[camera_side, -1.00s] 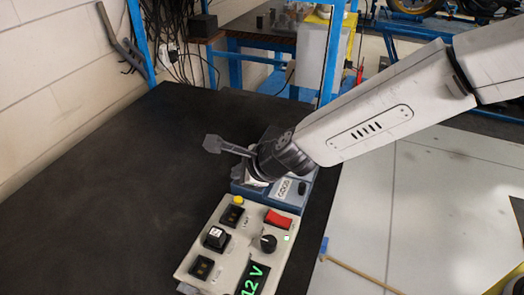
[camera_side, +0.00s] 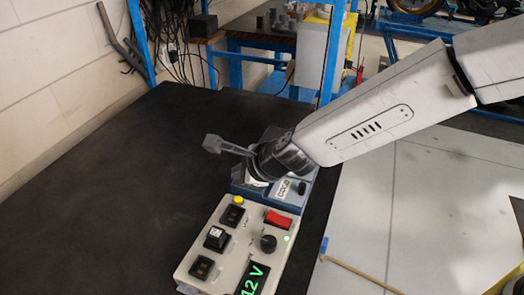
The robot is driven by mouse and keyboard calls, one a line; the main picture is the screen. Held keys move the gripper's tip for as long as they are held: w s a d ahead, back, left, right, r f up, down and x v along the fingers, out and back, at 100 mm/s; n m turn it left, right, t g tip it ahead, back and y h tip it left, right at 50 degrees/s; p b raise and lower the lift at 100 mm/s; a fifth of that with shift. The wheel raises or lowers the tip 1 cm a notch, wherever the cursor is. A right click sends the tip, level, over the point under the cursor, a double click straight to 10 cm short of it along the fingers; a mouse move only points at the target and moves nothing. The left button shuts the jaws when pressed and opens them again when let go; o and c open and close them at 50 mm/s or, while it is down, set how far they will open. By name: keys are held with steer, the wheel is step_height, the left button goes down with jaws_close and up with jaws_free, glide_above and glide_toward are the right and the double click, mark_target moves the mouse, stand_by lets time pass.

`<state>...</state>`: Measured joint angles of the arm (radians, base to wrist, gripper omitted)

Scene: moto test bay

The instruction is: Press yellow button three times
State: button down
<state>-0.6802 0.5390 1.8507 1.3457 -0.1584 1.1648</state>
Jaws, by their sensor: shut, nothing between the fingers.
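A small yellow button (camera_side: 238,200) sits at the far edge of a beige control box (camera_side: 229,251) on the black bench. My gripper (camera_side: 211,143) is shut and empty. It points left in the picture, and its tip shows up and left of the yellow button, apart from it. How high the tip is above the bench is hard to tell.
The box carries a red rocker switch (camera_side: 278,220), a black knob (camera_side: 268,243), a green "12 V" display (camera_side: 254,280) and a black block with a white top (camera_side: 215,238). A blue box (camera_side: 293,196) stands behind, partly hidden by my wrist. The black bench (camera_side: 110,200) is clear at left.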

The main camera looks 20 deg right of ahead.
mark_target(241, 200)
steer(key=shift+m, duration=0.3)
stand_by(0.4)
steer(key=m, duration=0.2)
steer(key=shift+w+r+m+g+y, duration=0.1)
steer(key=shift+r+m+g+y, duration=0.2)
steer(key=shift+r, duration=0.1)
steer(key=shift+r+m+g+y, duration=0.3)
steer(key=shift+r+m+y, duration=0.15)
steer(key=shift+m, duration=1.2)
steer(key=shift+r+m+g+y, duration=0.35)
steer(key=shift+r+m, duration=0.2)
steer(key=shift+m, duration=1.15)
steer(key=shift+r+m+g+y, duration=0.25)
steer(key=shift+r+m+y, duration=0.2)
steer(key=shift+m, duration=1.2)
steer(key=shift+f, duration=0.15)
steer(key=shift+f, duration=4.25)
